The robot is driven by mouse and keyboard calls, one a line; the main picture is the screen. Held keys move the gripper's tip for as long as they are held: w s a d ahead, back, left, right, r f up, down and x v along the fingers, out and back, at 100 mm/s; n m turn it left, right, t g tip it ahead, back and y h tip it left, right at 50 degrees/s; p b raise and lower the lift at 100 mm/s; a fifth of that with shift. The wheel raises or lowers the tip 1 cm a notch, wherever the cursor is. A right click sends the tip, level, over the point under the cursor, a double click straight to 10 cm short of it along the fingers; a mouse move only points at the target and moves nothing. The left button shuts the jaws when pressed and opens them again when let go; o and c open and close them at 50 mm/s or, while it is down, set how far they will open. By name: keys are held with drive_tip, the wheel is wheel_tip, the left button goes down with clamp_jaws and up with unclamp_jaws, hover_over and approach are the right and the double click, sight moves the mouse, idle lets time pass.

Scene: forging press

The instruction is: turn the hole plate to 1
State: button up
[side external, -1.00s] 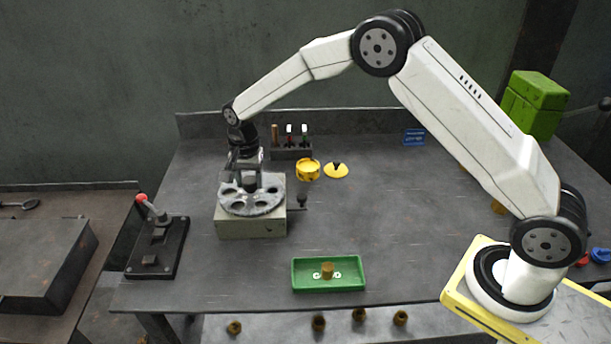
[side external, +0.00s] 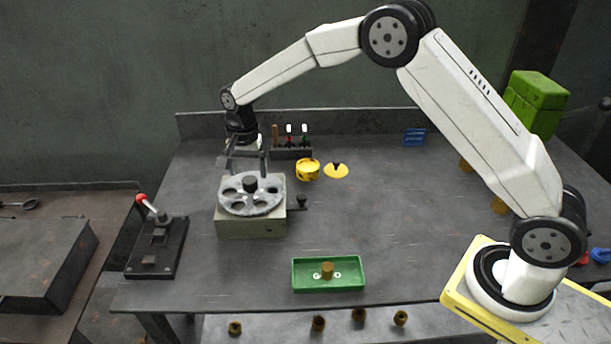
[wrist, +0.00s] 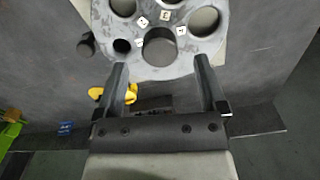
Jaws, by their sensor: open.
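The hole plate (side external: 236,205) is a round grey disc with several holes and a dark central knob (side external: 250,184). It lies on a beige block (side external: 250,228) at the left of the table. In the wrist view the hole plate (wrist: 187,62) shows small white marked tiles around its knob (wrist: 160,46); which tile is the 1 I cannot tell. My gripper (side external: 247,176) is above the plate, fingers pointing down, open and empty. In the wrist view my gripper's (wrist: 160,62) fingers are spread to either side of the knob, apart from it.
A lever press (side external: 157,245) with a red knob stands to the left. A green tray (side external: 328,286) holds a brown cylinder (side external: 327,270).

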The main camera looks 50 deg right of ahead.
sight(256, 181)
drive_tip(key=shift+r, duration=2.3)
drive_tip(key=shift+s, duration=0.15)
drive_tip(key=shift+s+d+r+n, duration=0.1)
drive_tip(key=shift+s+d+n, duration=0.25)
drive_tip(key=shift+s, duration=0.2)
drive_tip(key=s+d+f+n+t, duration=0.1)
drive_tip(key=s+d+n, duration=0.1)
drive_tip(key=s, duration=0.6)
drive_tip(key=s+d+n, duration=0.2)
drive_tip(key=s+n, duration=0.2)
drive_tip(key=s, duration=0.5)
drive_tip(key=s+d+f+n+t, duration=0.1)
drive_tip(key=s+n, duration=0.3)
drive_tip(key=s, duration=0.4)
drive_tip(key=shift+s+d+f+t, duration=0.15)
drive_tip(key=shift+d+f+t, duration=0.15)
drive_tip(key=shift+d, duration=0.35)
